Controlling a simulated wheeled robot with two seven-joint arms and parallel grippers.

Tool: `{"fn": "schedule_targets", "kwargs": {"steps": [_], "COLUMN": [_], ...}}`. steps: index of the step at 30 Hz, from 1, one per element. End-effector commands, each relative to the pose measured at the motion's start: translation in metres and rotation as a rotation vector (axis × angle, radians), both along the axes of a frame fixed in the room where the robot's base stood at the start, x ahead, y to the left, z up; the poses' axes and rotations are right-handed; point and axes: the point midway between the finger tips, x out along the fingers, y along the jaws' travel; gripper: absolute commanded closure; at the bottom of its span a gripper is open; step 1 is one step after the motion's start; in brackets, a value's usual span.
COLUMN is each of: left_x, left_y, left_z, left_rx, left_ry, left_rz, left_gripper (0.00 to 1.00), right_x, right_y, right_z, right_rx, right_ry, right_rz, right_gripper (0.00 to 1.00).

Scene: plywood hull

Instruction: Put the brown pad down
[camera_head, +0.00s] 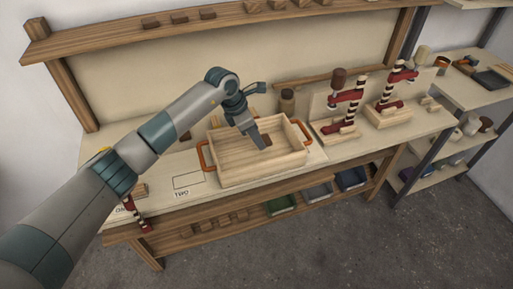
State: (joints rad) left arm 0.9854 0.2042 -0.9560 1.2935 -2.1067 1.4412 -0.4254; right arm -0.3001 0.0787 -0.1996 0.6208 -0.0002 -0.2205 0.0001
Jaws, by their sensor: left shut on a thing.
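My left gripper (262,141) reaches in from the left and points down over the wooden tray (240,176). It is shut on a small brown pad (267,139), which shows only in part at the fingertips. The pad is inside the tray's outline, towards its right side; I cannot tell whether it touches the tray floor. The tray has orange handles at its left and right ends and looks otherwise empty. My right gripper is not in view.
The tray stands on a workbench (170,200) with a marked rectangle (188,181) to its left. A brown bottle (287,101) stands behind it. Red clamps on striped posts (346,100) stand to the right. A shelf (225,17) runs above, with bins (281,205) below.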

Motion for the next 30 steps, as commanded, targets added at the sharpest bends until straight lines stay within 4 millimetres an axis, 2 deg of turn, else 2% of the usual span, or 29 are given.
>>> {"fn": "schedule_targets", "kwargs": {"steps": [10, 20, 30], "left_x": [0.0, -0.001, 0.0], "left_y": [0.0, -0.001, 0.0], "left_z": [-0.003, -0.039, -0.04], "left_rx": [0.0, -0.001, -0.001], "left_ry": [0.001, 0.002, -0.001], "left_rz": [0.0, 0.0, -0.001], "left_gripper": [0.87, 0.87, 0.87], "right_x": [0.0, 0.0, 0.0], "right_y": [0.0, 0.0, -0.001], "right_z": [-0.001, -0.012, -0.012], "right_rx": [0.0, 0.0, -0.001], "right_ry": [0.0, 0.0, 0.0], "right_rz": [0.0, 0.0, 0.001], "right_gripper": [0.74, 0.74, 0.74]}}
